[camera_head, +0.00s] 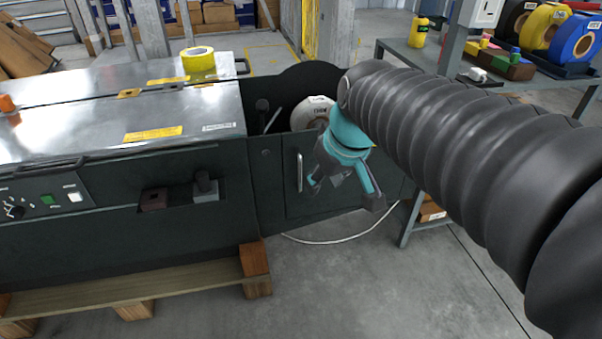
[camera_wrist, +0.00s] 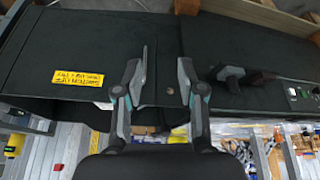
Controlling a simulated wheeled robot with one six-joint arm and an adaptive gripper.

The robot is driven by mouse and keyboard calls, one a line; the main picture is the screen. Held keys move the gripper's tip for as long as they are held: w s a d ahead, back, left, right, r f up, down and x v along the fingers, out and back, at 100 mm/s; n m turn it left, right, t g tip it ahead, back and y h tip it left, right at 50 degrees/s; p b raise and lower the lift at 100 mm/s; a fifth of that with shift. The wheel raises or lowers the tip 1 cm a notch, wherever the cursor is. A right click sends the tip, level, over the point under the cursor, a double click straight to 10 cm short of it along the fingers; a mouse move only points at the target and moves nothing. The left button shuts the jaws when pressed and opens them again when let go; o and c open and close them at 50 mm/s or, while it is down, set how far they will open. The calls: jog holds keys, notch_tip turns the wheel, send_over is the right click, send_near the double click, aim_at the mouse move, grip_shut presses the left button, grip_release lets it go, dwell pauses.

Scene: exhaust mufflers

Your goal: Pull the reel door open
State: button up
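The dark reel door (camera_head: 325,195) is on the front of the reel housing at the machine's right end and looks shut. Its upright silver handle (camera_head: 299,172) shows left of my gripper (camera_head: 343,190). In the wrist view the door (camera_wrist: 45,50) carries a yellow label (camera_wrist: 80,78). A thin pale bar, which looks like the handle (camera_wrist: 145,65), lies between the fingers of my gripper (camera_wrist: 159,78), close beside the left one. My gripper is open and empty, its fingers spread in front of the door. Whether a finger touches the handle, I cannot tell.
A white reel (camera_head: 312,112) sits in the housing behind the door. The metal machine (camera_head: 85,110) bears a yellow tape roll (camera_head: 199,62) and stands on a wooden pallet (camera_head: 150,285). A table (camera_head: 420,55) with colored spools is at back right. The floor in front is clear except for a white cable (camera_head: 340,240).

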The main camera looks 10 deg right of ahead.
aim_at(300, 187)
jog(key=w+d+f+n+g+y+b, duration=0.1)
jog(key=w+d+f+n, duration=0.1)
jog(key=w, duration=0.6)
jog(key=w+d+f+n+y+b, duration=0.1)
jog(key=w+n, duration=0.1)
jog(key=w, duration=0.6)
jog(key=x, duration=0.9)
jog(key=b+x, duration=0.1)
jog(key=x, duration=0.4)
jog(key=shift+d, duration=0.3)
grip_shut()
